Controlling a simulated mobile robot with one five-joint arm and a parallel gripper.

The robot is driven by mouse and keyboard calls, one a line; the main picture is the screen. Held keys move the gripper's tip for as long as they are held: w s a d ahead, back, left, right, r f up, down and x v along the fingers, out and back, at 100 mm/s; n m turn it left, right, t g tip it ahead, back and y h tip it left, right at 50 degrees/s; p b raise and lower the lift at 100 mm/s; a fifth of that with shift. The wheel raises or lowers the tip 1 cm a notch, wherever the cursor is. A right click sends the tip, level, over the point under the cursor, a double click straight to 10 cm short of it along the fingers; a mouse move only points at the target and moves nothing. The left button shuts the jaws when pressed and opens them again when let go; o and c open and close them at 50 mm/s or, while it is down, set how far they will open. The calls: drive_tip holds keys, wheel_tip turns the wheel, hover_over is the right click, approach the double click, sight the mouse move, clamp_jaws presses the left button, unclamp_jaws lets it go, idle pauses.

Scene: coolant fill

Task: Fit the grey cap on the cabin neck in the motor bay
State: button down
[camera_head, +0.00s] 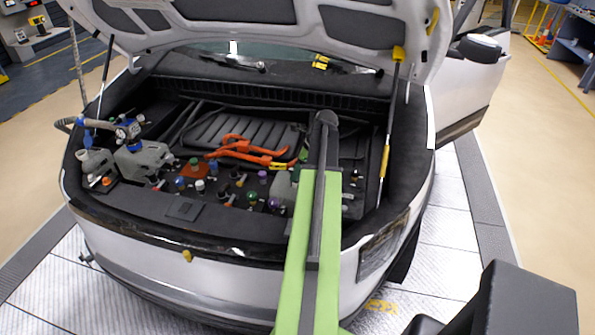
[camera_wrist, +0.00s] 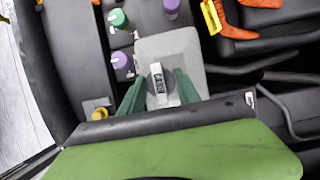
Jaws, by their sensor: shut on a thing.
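In the wrist view my gripper (camera_wrist: 158,82) has its two dark green fingers on either side of the grey cap (camera_wrist: 159,88), shut on it. The cap has a pale raised bar with dark lettering across its top. It is over a pale grey tank (camera_wrist: 168,48) in the motor bay. The cabin neck is not visible; the cap and fingers may cover it. I cannot tell whether the cap touches the neck or is above it. In the head view my arm hides the cap and most of the gripper.
Green (camera_wrist: 118,18) and purple (camera_wrist: 120,60) caps stand close to the tank, and a yellow piece (camera_wrist: 99,113) sits nearer the bay edge. Orange cables (camera_head: 245,150) cross the bay. The raised hood (camera_head: 270,22) hangs above, with a strut (camera_head: 390,120) at right.

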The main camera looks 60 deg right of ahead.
drive_tip(key=shift+f+b, duration=1.5)
drive_tip(key=c, duration=0.8)
unclamp_jaws()
drive_tip(key=p+v, duration=1.6)
drive_tip(key=v, duration=0.1)
drive_tip(key=shift+r, duration=0.3)
drive_tip(key=shift+w, duration=0.1)
